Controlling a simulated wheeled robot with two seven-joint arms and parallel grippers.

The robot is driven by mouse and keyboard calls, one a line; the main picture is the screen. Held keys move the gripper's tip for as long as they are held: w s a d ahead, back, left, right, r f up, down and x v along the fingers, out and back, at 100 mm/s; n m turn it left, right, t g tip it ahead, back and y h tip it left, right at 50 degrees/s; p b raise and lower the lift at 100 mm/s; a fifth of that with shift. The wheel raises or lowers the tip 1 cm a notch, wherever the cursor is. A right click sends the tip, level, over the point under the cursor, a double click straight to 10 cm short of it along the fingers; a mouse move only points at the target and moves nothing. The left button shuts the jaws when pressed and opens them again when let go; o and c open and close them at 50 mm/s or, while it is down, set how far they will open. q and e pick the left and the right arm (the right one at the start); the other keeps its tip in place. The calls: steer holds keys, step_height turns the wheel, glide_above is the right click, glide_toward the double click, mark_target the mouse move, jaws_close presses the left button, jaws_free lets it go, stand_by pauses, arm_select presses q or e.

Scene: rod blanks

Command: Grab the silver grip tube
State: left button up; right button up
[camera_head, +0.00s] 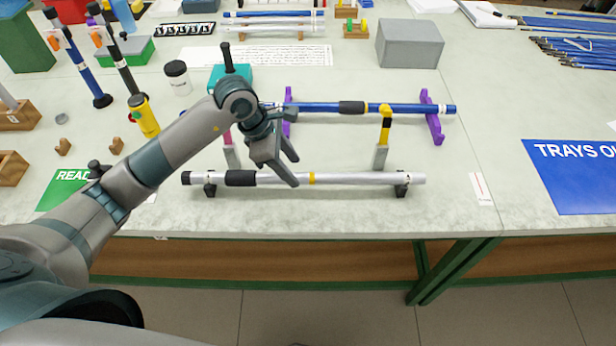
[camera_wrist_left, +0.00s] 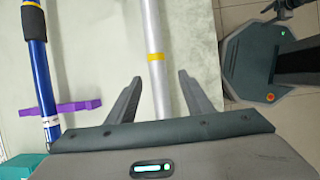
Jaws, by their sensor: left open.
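The silver grip tube (camera_head: 350,179) lies level on two small black supports near the table's front edge. It has a black grip toward its left end and a yellow band near its middle. My left gripper (camera_head: 287,169) is open and empty, over the tube between the black grip and the yellow band in the head view. In the left wrist view the silver tube (camera_wrist_left: 156,85) runs up from between the open fingers (camera_wrist_left: 158,92), with its yellow band just beyond the fingertips. The palm hides the nearer part of the tube. My right gripper is not in view.
A blue tube (camera_head: 390,108) with a black grip lies behind on purple supports (camera_head: 432,117). A post with a yellow top (camera_head: 384,130) stands between the tubes. A grey box (camera_head: 409,43) is farther back, and a blue mat (camera_head: 575,176) lies at right.

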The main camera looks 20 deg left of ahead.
mark_target(300, 175)
arm_select(q)
steer(key=shift+w+d+f+p, duration=0.15)
steer(key=shift+d+f+p, duration=0.15)
steer(key=shift+f+p, duration=0.25)
steer(key=p+x, duration=0.1)
steer(key=x, duration=0.2)
steer(key=shift+w, duration=0.15)
steer(key=shift+d+f, duration=0.1)
steer(key=shift+f, duration=0.25)
steer(key=shift+w, duration=0.1)
jaws_close()
